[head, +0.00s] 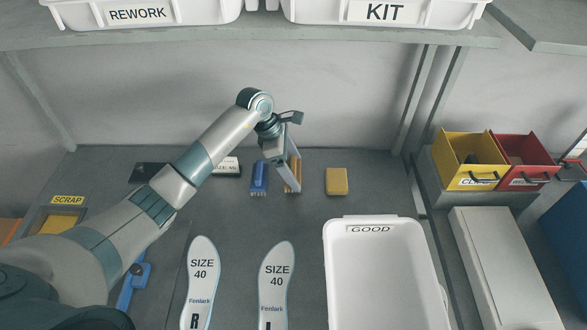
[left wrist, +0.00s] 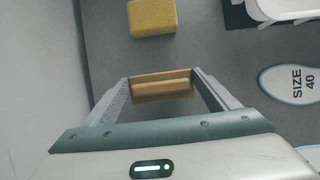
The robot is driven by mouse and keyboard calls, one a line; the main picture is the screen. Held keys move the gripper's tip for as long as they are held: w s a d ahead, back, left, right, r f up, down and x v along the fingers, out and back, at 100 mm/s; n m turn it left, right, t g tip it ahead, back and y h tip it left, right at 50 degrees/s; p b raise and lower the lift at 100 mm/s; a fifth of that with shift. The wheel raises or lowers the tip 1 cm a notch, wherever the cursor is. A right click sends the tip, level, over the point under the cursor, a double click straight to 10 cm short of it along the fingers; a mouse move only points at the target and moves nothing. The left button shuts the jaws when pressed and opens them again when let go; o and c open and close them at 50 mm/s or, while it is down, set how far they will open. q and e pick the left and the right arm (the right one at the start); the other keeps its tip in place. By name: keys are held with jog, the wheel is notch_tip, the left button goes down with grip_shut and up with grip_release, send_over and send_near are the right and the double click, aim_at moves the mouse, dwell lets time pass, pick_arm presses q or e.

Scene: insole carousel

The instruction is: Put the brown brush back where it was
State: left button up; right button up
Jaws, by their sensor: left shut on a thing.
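The brown brush (head: 288,186) is at the back of the grey table, partly hidden by my left gripper (head: 293,186). The gripper reaches down over it and is shut on it. In the left wrist view the brown brush (left wrist: 161,86) lies crosswise between the two fingers of my left gripper (left wrist: 161,82). I cannot tell whether the brush touches the table. A blue brush (head: 259,179) stands just left of it. My right gripper is not in view.
A yellow sponge (head: 337,181) lies right of the brown brush. Two insoles (head: 277,287) marked SIZE 40 and a white GOOD tray (head: 334,268) are in front. Yellow (head: 466,177) and red (head: 522,176) bins stand at the right. A shelf (head: 300,38) with white bins hangs above.

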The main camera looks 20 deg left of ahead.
pick_arm(q)
jog(key=shift+f, duration=0.9)
jog(key=shift+f, duration=0.1)
jog(key=shift+f, duration=0.1)
jog(key=o, duration=1.1)
jog(key=shift+r, duration=0.2)
jog(key=b+v, duration=0.3)
jog(key=v, duration=0.9)
